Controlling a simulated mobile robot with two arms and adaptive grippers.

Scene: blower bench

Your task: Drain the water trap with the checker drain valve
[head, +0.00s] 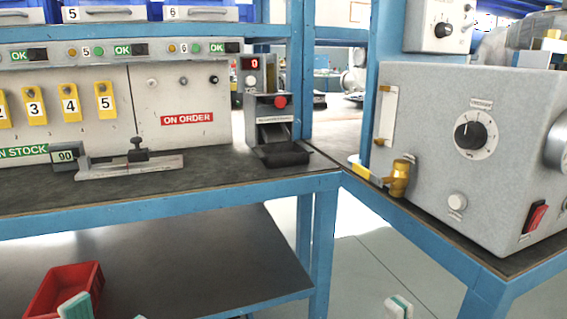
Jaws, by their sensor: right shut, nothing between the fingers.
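The checker (430,135) is a large grey box on the blue-framed bench at right. On its left face is a narrow pale upright tube with brass ends, which looks like the water trap (387,115). Below it is the brass drain valve (398,179), with a lever with a yellow end (361,171) pointing left. I cannot tell whether any water is in the trap. My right gripper (398,307) shows only its fingertips at the bottom edge, shut and empty, well below the valve. A fingertip of my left gripper (75,306) shows at the bottom left; most of it is out of frame.
The checker has a black dial (470,135), a white knob (457,202) and a red switch (535,217). A small press-like device (272,120) and a metal fixture (130,163) stand on the left bench. A red bin (62,290) sits below. Floor shows between the benches.

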